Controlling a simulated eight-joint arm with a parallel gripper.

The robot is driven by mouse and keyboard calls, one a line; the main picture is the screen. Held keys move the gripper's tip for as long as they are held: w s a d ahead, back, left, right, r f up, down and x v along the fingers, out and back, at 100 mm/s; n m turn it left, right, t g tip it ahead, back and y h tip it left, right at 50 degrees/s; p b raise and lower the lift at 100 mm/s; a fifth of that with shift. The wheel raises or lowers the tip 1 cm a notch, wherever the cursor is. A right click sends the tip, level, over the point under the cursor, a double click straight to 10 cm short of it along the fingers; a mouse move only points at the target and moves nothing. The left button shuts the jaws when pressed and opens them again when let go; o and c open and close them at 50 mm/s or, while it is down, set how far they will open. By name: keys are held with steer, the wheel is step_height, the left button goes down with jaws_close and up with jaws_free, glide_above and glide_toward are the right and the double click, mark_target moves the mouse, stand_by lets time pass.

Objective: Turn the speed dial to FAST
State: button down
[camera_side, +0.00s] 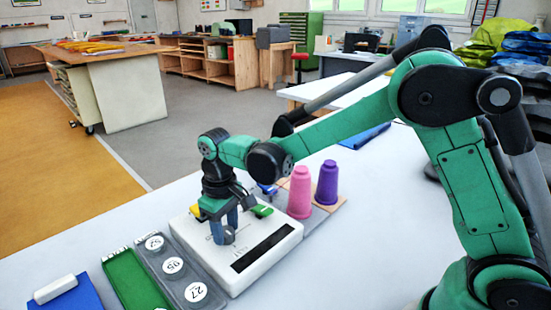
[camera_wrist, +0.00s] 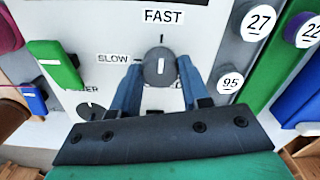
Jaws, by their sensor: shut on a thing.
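The round grey speed dial (camera_wrist: 151,77) sits on the white control box (camera_wrist: 110,35). The white line on the dial stands upright in the wrist view, in line with the tick under the FAST label (camera_wrist: 163,16). The SLOW label (camera_wrist: 114,59) and its tick are to the dial's left. My gripper (camera_wrist: 162,68) has one blue finger on each side of the dial and is shut on it. In the side view my gripper (camera_side: 223,230) points down onto the box (camera_side: 285,242), and the dial is mostly hidden by the fingers.
A second dial (camera_wrist: 91,111) and a green lever (camera_wrist: 60,62) are on the box. Beside it are a grey tray (camera_side: 157,262) with numbered discs and a green tray (camera_side: 125,278). Pink (camera_side: 300,193) and purple (camera_side: 327,183) spools stand behind the box.

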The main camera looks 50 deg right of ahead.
mark_target(227, 230)
steer(key=shift+c, duration=2.1)
jaws_free()
steer(key=shift+r, duration=0.1)
steer(key=shift+r, duration=2.7)
steer(key=shift+s, duration=0.1)
steer(key=s+d+r+m+t, duration=0.2)
steer(key=s+d+t, duration=0.5)
steer(key=s, duration=0.4)
steer(key=shift+d+r+m, duration=0.4)
steer(key=shift+d, duration=0.05)
